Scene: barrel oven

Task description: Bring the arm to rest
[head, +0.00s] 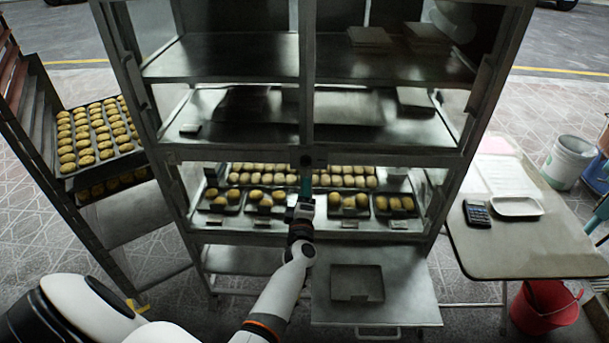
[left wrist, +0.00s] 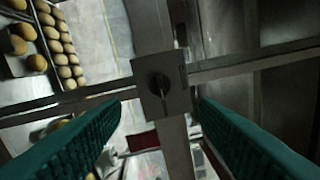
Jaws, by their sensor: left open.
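My left arm (head: 278,300) reaches forward from the bottom left of the head view to the front of a metal shelf cabinet (head: 384,156). Its left gripper (head: 306,184) is at the cabinet's centre post, in front of the lit bun shelf. In the left wrist view the two green fingers of the left gripper (left wrist: 162,104) are spread apart with nothing held between them. A square metal plate with a round knob (left wrist: 160,84) shows beyond the fingertips; I cannot tell whether they touch it. My right gripper is in neither view.
A rack with bun trays (head: 98,133) stands at left. A pulled-out flat panel (head: 403,296) bears a dark square tray (head: 357,283) below the cabinet. A table (head: 530,247) with a calculator (head: 477,213) is at right, with a red bucket (head: 545,308) beneath.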

